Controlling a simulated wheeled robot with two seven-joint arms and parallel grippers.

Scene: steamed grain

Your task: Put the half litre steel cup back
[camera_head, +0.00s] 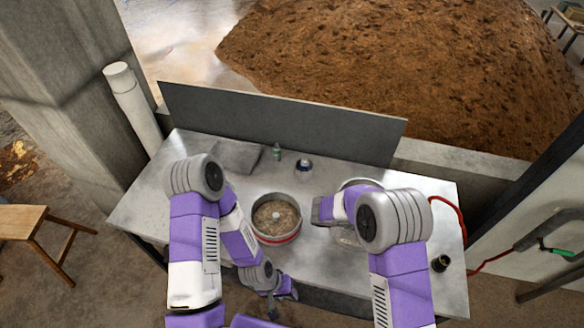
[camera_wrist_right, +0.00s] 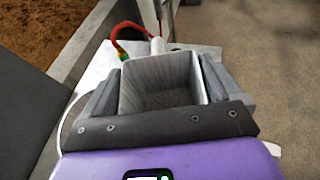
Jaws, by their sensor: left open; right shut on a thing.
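The steel cup (camera_wrist_right: 140,78), a grey square-sided vessel with an open top, is between the two fingers of my right gripper (camera_wrist_right: 158,88) in the right wrist view. The fingers are shut on it from both sides, and its inside looks empty. In the head view the grey end of my right arm (camera_head: 321,211) is over the table, right of the round pot; I cannot make out the cup there. My left gripper (camera_head: 281,292) is open and empty, low at the table's front edge, below the pot.
A round pot (camera_head: 272,239) with grain and a red band stands mid-table (camera_head: 140,207). Another round vessel (camera_head: 347,238) is partly hidden behind my right arm. A small bottle (camera_head: 277,152), a white-and-dark container (camera_head: 303,169) and a dark small cup (camera_head: 440,263) stand around. A red hose runs at right.

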